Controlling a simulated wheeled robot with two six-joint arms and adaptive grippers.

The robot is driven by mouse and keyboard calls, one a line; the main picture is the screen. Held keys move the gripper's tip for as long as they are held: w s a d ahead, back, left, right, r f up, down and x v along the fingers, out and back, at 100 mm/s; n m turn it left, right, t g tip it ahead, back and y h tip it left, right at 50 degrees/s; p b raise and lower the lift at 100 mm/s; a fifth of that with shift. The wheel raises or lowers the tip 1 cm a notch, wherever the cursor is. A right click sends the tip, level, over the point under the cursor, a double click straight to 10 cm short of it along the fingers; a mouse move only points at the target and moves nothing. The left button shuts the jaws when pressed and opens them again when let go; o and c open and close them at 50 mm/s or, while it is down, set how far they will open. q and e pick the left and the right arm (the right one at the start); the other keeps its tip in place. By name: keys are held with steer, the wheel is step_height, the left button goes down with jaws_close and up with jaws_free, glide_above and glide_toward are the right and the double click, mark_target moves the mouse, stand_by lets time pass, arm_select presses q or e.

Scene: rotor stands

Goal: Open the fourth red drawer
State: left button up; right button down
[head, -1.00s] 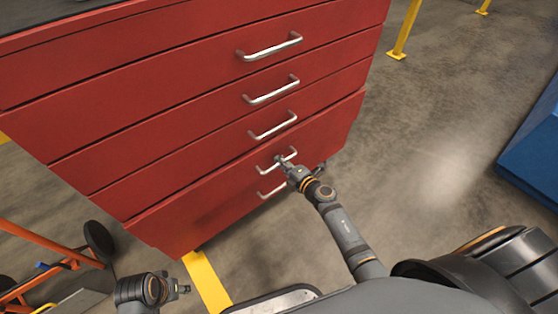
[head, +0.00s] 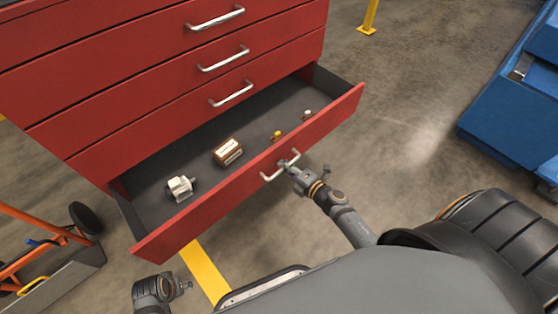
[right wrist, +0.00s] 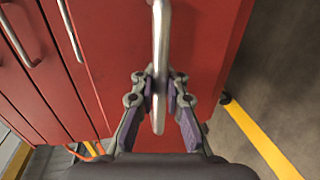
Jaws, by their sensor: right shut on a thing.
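The red cabinet (head: 170,60) fills the upper left of the head view, with silver bar handles stacked on its drawers. The fourth drawer from the top, among those visible, is pulled out; its red front (head: 220,207) stands clear of the cabinet, showing its dark inside (head: 205,168). My right gripper (head: 287,163) is shut on this drawer's handle (head: 267,176). In the right wrist view, the handle (right wrist: 160,45) runs between the fingers (right wrist: 160,88). My left gripper (head: 183,286) hangs low at the left, away from the cabinet; its jaws are too small to judge.
An orange cart (head: 35,235) stands at lower left. A blue unit (head: 510,105) stands at right.

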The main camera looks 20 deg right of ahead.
arm_select(q)
steer(key=shift+s+d, duration=0.15)
steer(key=shift+s, duration=0.25)
arm_select(e)
steer(key=shift+v, duration=1.05)
steer(key=shift+f, duration=0.1)
steer(key=c, duration=1.4)
jaws_free()
arm_select(q)
steer(key=shift+r, duration=0.1)
arm_select(e)
steer(key=shift+s, duration=0.15)
steer(key=v, duration=1.2)
steer(key=shift+f, duration=0.15)
